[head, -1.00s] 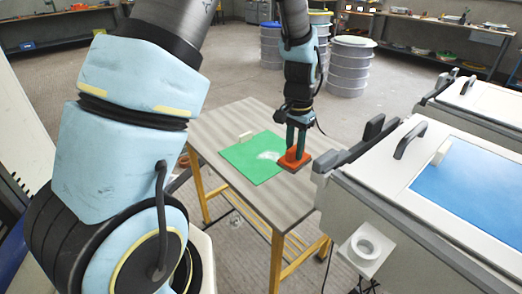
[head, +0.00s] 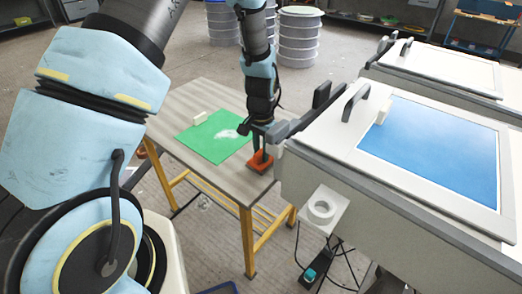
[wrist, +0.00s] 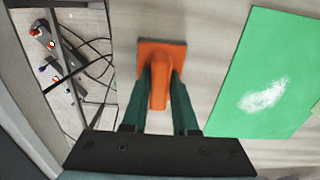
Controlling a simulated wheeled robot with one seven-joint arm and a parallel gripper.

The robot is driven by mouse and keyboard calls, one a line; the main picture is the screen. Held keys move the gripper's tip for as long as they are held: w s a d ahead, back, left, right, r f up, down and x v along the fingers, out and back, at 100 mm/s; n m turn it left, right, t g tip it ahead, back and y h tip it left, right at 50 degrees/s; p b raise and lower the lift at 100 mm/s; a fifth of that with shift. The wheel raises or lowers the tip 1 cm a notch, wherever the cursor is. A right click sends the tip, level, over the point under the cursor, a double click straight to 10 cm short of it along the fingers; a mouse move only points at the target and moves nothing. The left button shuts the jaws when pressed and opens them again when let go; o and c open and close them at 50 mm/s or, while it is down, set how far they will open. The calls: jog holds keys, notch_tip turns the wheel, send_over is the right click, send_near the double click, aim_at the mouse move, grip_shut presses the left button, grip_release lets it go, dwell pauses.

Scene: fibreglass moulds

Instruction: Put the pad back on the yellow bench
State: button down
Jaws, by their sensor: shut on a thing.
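The pad (head: 259,163) is an orange block with a raised grip and a darker base. My gripper (head: 262,152) is shut on that grip, over the right-hand end of the yellow bench. In the wrist view the pad (wrist: 162,48) lies between the two green fingers (wrist: 160,85), flat side down. It looks very low over the top; I cannot tell whether it touches. The bench (head: 170,100) has a grey wood-grain top and yellow legs.
A green sheet (head: 208,146) with a white powdery patch lies left of the pad, with a small pale block (head: 200,118) at its edge. A white cabinet (head: 330,150) with a blue panel (head: 430,145) stands close on the right. Cables (wrist: 92,50) lie below the bench edge.

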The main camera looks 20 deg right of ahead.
aim_at(261, 151)
jog(key=shift+f, duration=0.1)
jog(key=c, duration=1.2)
grip_release()
jog(key=shift+f, duration=0.1)
jog(key=o, duration=0.5)
notch_tip(261, 151, up, 12)
jog(key=r+b, duration=0.1)
jog(key=b, duration=0.1)
jog(key=s+a+r+n, duration=0.1)
jog(key=a+r+n, duration=0.1)
jog(key=a, duration=0.8)
jog(key=s+a+r+n+t, duration=0.1)
jog(key=a+n, duration=0.4)
jog(key=a, duration=0.5)
jog(key=a+r+n, duration=0.2)
jog(key=a+n, duration=0.2)
jog(key=a, duration=0.6)
jog(key=shift+s+a+r+t+p, duration=0.2)
jog(key=shift+s+r+t+p, duration=0.1)
jog(key=shift+s+p, duration=0.1)
